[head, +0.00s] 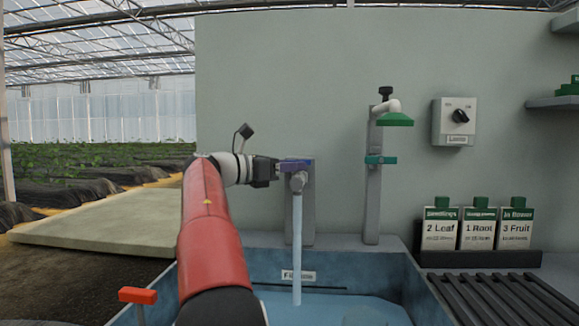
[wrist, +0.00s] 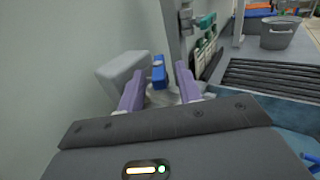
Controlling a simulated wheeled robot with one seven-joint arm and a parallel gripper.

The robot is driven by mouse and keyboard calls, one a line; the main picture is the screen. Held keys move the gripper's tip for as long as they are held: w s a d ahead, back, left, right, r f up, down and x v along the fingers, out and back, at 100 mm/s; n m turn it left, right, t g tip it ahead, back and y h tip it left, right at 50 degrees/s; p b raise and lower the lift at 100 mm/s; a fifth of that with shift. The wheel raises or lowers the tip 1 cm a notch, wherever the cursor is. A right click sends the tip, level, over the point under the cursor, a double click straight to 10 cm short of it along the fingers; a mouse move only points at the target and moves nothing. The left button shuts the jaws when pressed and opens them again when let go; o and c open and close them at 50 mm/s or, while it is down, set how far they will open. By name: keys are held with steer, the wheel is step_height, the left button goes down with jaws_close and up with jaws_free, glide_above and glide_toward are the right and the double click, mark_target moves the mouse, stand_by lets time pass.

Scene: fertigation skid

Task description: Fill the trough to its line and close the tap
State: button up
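The tap (head: 298,182) on the wall plate has a blue lever (head: 294,163), and a stream of water (head: 297,240) runs from it into the blue trough (head: 405,275). Water lies in the trough, its surface close below the dark line (head: 325,288) under the fill label (head: 299,276). My gripper (head: 279,169) is at the lever from the left. In the wrist view my gripper (wrist: 160,78) has its two lavender fingers apart, with the blue lever (wrist: 158,70) showing in the gap between them. Whether either finger touches the lever cannot be told.
Several labelled containers (head: 477,228) stand behind a dark slatted rack (head: 505,298). A red handle (head: 137,296) is at the trough's left. A grey bucket (wrist: 281,33) stands far off.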

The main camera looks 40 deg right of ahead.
steer(key=v, duration=0.7)
steer(key=shift+a, duration=0.4)
steer(key=shift+w, duration=0.2)
